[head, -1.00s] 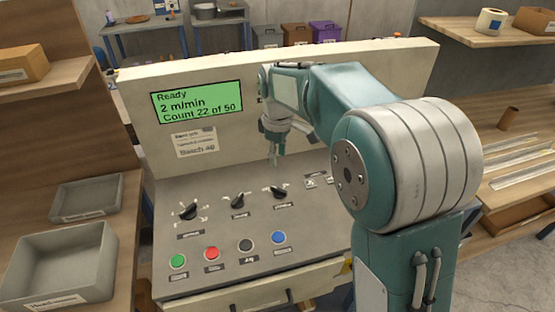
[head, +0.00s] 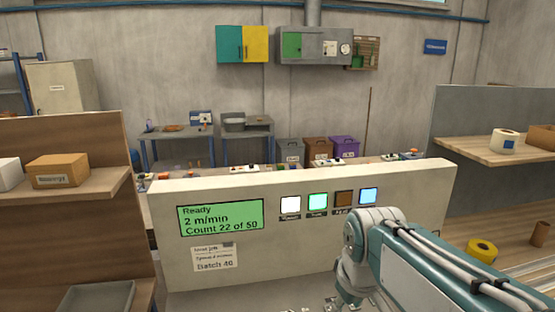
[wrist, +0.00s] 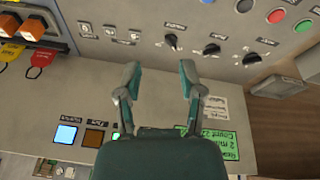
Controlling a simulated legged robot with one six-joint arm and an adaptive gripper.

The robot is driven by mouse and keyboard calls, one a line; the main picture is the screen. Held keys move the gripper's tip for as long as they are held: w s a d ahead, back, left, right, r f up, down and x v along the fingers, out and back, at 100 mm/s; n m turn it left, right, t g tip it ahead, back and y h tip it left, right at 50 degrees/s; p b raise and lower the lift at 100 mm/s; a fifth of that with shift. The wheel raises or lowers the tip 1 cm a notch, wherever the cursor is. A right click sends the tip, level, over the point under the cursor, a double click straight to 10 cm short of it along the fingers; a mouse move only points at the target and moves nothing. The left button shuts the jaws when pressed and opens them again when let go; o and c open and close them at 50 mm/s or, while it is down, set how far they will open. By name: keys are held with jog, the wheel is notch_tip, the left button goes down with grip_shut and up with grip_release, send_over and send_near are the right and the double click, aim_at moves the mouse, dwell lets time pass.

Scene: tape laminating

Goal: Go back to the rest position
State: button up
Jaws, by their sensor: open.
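My gripper (wrist: 160,82) is open and empty in the wrist view, with its two teal fingers apart in front of the machine's panel. In the head view my arm is at the lower right, and the fingers are not clearly seen there. The machine's upright panel (head: 165,215) carries a green display (head: 221,217) reading Ready, 2 m/min, Count 22 of 50. Lit white, green and blue square buttons and a brown one sit beside it. In the wrist view, black knobs (wrist: 212,50) and round coloured buttons (wrist: 275,16) show on the console.
A wooden shelf with a cardboard box (head: 58,171) stands at the left. Shelves at the right hold a tape roll (head: 503,141) and a yellow roll (head: 482,251). A grey tray (head: 97,298) is at the lower left. In the wrist view, orange switches (wrist: 30,29) lie at the upper left.

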jog(key=s+d+f+m+t, duration=0.2)
jog(key=s+m, duration=0.3)
jog(key=s, duration=0.7)
jog(key=shift+d+f, duration=0.15)
jog(key=shift+d, duration=0.45)
